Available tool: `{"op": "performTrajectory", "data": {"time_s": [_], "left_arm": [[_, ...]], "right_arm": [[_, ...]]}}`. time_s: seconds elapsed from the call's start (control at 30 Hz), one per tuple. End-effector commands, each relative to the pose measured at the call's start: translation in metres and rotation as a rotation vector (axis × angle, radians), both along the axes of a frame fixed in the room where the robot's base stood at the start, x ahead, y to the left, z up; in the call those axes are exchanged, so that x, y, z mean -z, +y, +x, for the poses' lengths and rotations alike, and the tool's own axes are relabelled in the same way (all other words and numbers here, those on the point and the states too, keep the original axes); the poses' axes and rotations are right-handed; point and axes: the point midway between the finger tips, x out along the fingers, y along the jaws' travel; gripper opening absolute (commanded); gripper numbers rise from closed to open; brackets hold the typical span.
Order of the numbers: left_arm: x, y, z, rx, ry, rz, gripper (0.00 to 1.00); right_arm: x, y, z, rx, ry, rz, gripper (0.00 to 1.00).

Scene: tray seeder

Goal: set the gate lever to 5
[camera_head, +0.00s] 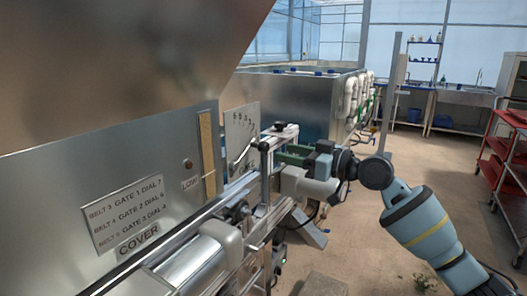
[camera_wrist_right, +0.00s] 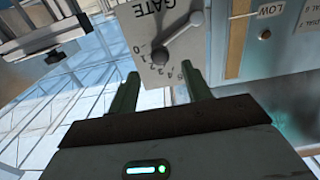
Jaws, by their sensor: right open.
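In the right wrist view the plate (camera_wrist_right: 140,22) appears upside down with the word GATE. The metal gate lever (camera_wrist_right: 178,38) crosses it, one rounded end near the low numbers; its exact reading is unclear. The lever (camera_head: 243,156) also shows in the head view. My right gripper (camera_head: 274,151) is in front of the plate. In the wrist view its green fingers (camera_wrist_right: 160,72) are apart, with nothing between them. My left gripper is out of view.
A label (camera_head: 124,213) on the hopper lists belts, gates and dial numbers. A wooden strip (camera_head: 207,152) and LOW mark are beside the plate. Rails and a roller (camera_head: 195,262) run below. The floor at right is open, with a red cart (camera_head: 505,160) beyond.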

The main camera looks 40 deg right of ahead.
Motion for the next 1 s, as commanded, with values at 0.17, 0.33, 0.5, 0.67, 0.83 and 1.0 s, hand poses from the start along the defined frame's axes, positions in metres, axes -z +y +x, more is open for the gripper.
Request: {"op": "performTrajectory", "data": {"time_s": [0.17, 0.33, 0.5, 0.67, 0.83, 1.0], "left_arm": [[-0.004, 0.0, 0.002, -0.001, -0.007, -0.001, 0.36], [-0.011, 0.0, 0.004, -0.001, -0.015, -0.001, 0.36], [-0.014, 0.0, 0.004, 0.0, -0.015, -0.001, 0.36], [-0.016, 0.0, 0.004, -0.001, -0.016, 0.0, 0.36], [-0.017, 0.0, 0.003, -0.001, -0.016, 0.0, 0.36], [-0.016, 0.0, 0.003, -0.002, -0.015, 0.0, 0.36]], "right_arm": [[-0.001, 0.003, 0.008, 0.001, -0.001, 0.003, 0.48], [-0.004, 0.012, 0.029, 0.0, -0.003, 0.005, 0.48], [-0.003, 0.022, 0.052, 0.0, -0.002, 0.005, 0.48], [-0.001, 0.028, 0.067, 0.001, -0.001, 0.003, 0.48], [0.001, 0.03, 0.072, 0.002, 0.0, 0.001, 0.48], [0.001, 0.03, 0.072, 0.002, 0.001, 0.001, 0.48]]}}
